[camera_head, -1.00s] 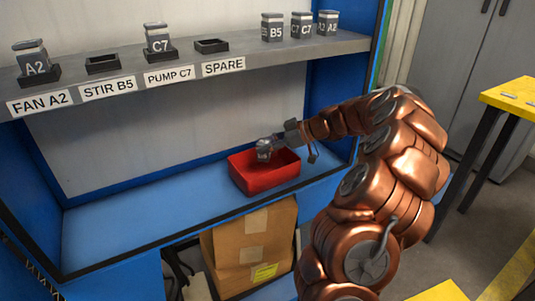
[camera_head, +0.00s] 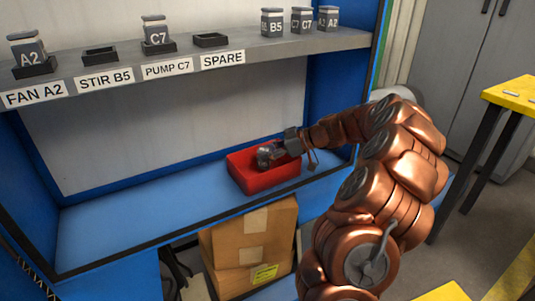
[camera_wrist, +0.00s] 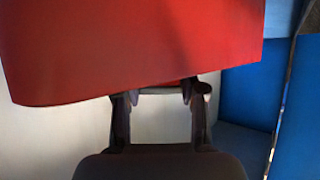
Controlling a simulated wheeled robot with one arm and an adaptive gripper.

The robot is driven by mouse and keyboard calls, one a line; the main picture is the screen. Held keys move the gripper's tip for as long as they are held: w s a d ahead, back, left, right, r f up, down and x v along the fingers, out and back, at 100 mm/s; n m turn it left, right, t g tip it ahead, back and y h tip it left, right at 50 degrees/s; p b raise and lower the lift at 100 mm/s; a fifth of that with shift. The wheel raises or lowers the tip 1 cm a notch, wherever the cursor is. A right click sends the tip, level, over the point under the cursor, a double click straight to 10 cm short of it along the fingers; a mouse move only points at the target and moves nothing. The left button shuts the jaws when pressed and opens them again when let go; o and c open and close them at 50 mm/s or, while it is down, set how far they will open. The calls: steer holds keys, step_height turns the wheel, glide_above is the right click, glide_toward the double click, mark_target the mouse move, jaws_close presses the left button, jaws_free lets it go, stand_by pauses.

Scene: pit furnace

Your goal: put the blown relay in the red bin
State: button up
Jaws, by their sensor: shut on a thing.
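The red bin (camera_head: 262,184) stands on the blue bench under the shelf; its red side fills the upper part of the wrist view (camera_wrist: 130,50). My gripper (camera_head: 272,152) reaches in from the right, over the bin's opening and low near its rim. It is shut on a small grey relay (camera_head: 264,157), whose label I cannot read. In the wrist view the two dark fingers (camera_wrist: 160,105) point at the bin, and the relay is hard to make out there. The STIR B5 socket (camera_head: 100,56) on the shelf is empty.
Relays A2 (camera_head: 28,48) and C7 (camera_head: 155,30) sit in their sockets. The SPARE socket (camera_head: 210,40) is empty. Several relays, including a B5 (camera_head: 272,24), stand at the shelf's right end. The bench left of the bin is clear. Cardboard boxes (camera_head: 250,240) are below.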

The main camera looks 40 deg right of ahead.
steer(key=shift+f+b, duration=0.25)
steer(key=shift+b, duration=0.05)
steer(key=o, duration=1.2)
steer(key=shift+r, duration=0.1)
